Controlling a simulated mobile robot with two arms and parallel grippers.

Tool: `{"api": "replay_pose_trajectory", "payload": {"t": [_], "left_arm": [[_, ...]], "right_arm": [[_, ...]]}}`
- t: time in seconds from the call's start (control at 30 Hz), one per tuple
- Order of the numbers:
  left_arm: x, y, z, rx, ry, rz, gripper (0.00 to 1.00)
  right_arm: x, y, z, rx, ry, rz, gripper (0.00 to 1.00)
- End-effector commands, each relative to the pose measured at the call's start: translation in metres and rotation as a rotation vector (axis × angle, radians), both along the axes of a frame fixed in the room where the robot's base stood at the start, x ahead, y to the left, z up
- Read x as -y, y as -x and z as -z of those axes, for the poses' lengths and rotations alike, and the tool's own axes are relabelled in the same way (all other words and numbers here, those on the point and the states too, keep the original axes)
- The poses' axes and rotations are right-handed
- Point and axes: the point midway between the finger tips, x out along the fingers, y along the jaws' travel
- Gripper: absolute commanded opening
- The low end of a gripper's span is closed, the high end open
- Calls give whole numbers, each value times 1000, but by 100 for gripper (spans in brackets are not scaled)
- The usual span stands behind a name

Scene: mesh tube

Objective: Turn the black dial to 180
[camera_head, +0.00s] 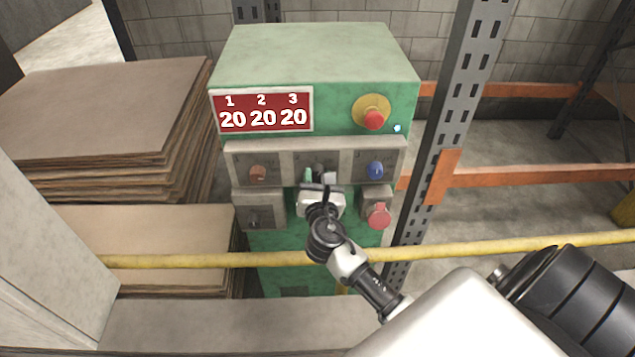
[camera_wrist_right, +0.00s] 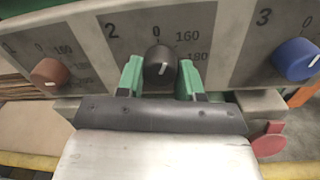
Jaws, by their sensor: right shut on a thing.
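The black dial (camera_wrist_right: 160,62) is the middle of three dials, under the number 2. In the head view my right gripper (camera_head: 318,178) is at the middle panel and partly hides the dial. The red display (camera_head: 262,109) reads 20 under each of 1, 2 and 3. My left gripper is not in view.
A brown dial (camera_wrist_right: 47,72) is to the left and a blue dial (camera_wrist_right: 296,60) to the right. A red emergency button (camera_head: 373,119) is above, and a red knob (camera_head: 379,214) is lower right. A yellow rail (camera_head: 190,260) crosses in front of the green cabinet (camera_head: 310,55).

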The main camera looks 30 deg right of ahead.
Motion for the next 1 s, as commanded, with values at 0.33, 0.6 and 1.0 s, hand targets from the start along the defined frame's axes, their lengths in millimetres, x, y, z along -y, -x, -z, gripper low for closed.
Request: {"api": "replay_pose_trajectory", "payload": {"t": [0.33,0.6,1.0], "left_arm": [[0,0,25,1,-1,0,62],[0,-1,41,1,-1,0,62],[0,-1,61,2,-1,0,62]], "right_arm": [[-2,-1,3,175,-284,-1,13],[-2,-1,3,309,-503,0,13],[-3,-2,2,484,-791,0,13]]}}
